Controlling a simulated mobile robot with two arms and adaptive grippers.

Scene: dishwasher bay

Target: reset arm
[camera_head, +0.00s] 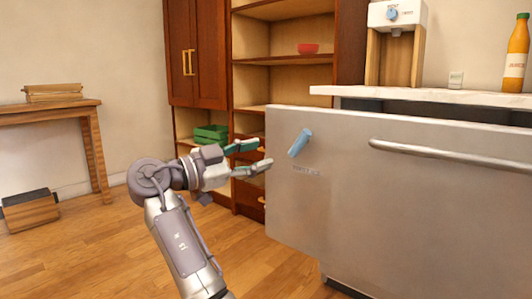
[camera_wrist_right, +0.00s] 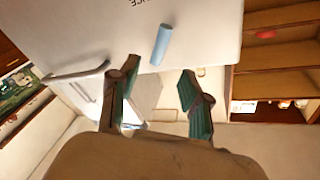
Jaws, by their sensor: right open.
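My right gripper (camera_head: 263,154) is open and empty, its green-padded fingers pointing right toward the dishwasher's silver front panel (camera_head: 400,210). In the head view its tips appear just left of a light blue handle (camera_head: 299,143) on the panel, with a gap between. In the right wrist view the open fingers (camera_wrist_right: 159,78) frame empty space. The blue handle (camera_wrist_right: 161,45) shows above and between the fingertips there. My left gripper is not in view.
The panel carries a long bar handle (camera_head: 450,155); a dark gap shows between its top and the white counter (camera_head: 430,94). A dispenser (camera_head: 396,45) and an orange bottle (camera_head: 516,55) stand there. Shelves (camera_head: 284,75) stand behind, a wooden table (camera_head: 50,108) left.

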